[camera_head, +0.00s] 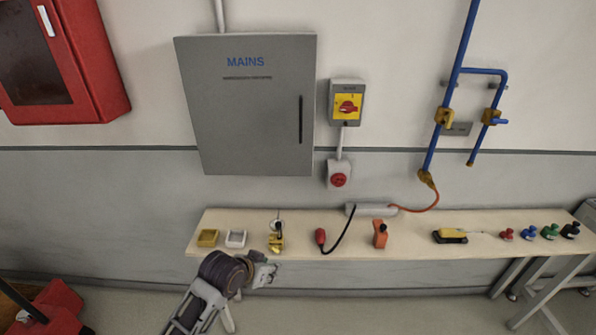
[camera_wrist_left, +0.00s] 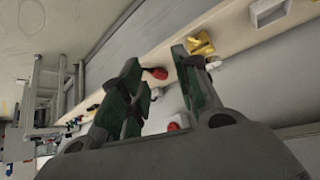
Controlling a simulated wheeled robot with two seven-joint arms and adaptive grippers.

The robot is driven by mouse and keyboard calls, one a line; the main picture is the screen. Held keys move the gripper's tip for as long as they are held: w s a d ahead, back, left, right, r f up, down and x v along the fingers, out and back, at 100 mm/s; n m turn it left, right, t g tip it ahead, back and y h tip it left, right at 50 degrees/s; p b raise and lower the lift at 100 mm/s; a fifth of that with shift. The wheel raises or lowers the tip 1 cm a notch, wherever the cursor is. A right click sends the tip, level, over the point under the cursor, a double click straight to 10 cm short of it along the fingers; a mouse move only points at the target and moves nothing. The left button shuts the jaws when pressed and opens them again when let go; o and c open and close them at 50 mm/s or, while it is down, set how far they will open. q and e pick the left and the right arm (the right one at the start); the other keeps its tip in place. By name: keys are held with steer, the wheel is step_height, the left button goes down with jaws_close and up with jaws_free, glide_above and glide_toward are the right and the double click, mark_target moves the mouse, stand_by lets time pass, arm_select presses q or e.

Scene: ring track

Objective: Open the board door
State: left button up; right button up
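The board is a grey wall cabinet marked MAINS (camera_head: 245,135) in the head view. Its door looks shut, with a dark upright handle (camera_head: 301,119) near its right edge. My left gripper (camera_head: 268,274) is below the cabinet, at the front edge of the shelf near a yellow padlock-like item (camera_head: 276,242). In the left wrist view, the left gripper's green-padded fingers (camera_wrist_left: 162,85) stand apart with nothing held between them. It is clear of the door and handle. My right gripper is in neither view.
The wooden shelf (camera_head: 340,245) holds a yellow tray (camera_head: 207,238), a white tray (camera_head: 236,239), a red plug (camera_head: 320,238) and other items. A red-yellow switch (camera_head: 347,105) and blue pipes (camera_head: 451,85) are right of the cabinet. A red wall box (camera_head: 100,60) hangs left.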

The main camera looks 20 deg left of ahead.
arm_select(q)
steer(key=w+a+r+t+h, duration=0.1)
steer(key=w+r+t, duration=0.2)
steer(key=r, duration=0.9)
steer(key=w+a+r+t+h, duration=0.1)
steer(key=w+r+t, duration=0.2)
steer(key=r, duration=0.9)
steer(key=w+a+r+m+t+h, duration=0.1)
steer(key=w+r+t+h, duration=0.1)
steer(key=w+r, duration=0.5)
step_height(320, 180, up, 5)
steer(key=shift+w+r+t, duration=0.2)
steer(key=shift+w+t, duration=0.05)
steer(key=shift+t, duration=0.45)
steer(key=shift+w+d, duration=0.1)
steer(key=shift+w, duration=0.1)
steer(key=p, duration=0.3)
glide_toward(295, 118)
steer(key=d+r, duration=0.2)
steer(key=d, duration=0.1)
steer(key=shift+p+x, duration=0.35)
steer(key=shift+x, duration=2.7)
